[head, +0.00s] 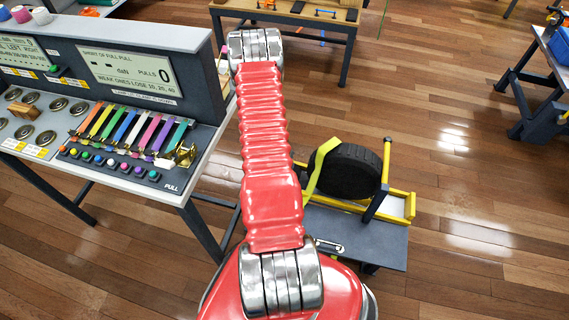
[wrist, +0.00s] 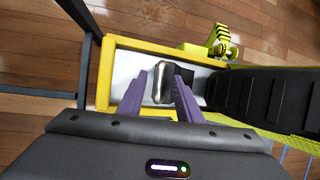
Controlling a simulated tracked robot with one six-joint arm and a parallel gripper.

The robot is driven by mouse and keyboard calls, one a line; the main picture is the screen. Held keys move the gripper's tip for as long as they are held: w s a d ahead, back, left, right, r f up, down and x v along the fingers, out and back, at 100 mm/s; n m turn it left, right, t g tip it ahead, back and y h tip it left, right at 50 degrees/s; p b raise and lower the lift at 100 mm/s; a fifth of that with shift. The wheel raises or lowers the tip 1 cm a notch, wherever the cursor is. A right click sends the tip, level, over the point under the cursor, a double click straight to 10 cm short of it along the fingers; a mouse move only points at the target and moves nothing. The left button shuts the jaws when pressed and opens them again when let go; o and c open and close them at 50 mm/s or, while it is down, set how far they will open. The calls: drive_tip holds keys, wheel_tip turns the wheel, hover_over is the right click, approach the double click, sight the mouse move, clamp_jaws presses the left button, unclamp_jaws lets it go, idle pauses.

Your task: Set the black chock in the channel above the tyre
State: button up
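The black tyre (head: 347,172) stands in a yellow-framed channel on a low stand, a yellow-green strap (head: 321,165) over its left side. In the wrist view its tread (wrist: 275,95) fills the right, and the channel's white floor (wrist: 127,72) lies left of it. My gripper (wrist: 164,86) is over this floor, its two purple fingers apart. The black chock (wrist: 163,80), with a shiny face, shows between and just beyond the fingertips, left of the tyre and apart from it. I cannot tell whether the fingers grip it or whether it touches the floor. My arm hides both in the head view.
A yellow end wall (wrist: 105,75) and side rail (wrist: 150,46) bound the channel. A yellow-and-black fitting (wrist: 222,42) sits beside the far rail. A dark post (wrist: 85,65) stands at the left.

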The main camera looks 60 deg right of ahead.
drive_tip(key=v, duration=1.3)
drive_tip(key=shift+r, duration=0.25)
drive_tip(key=shift+a, duration=0.1)
idle(0.3)
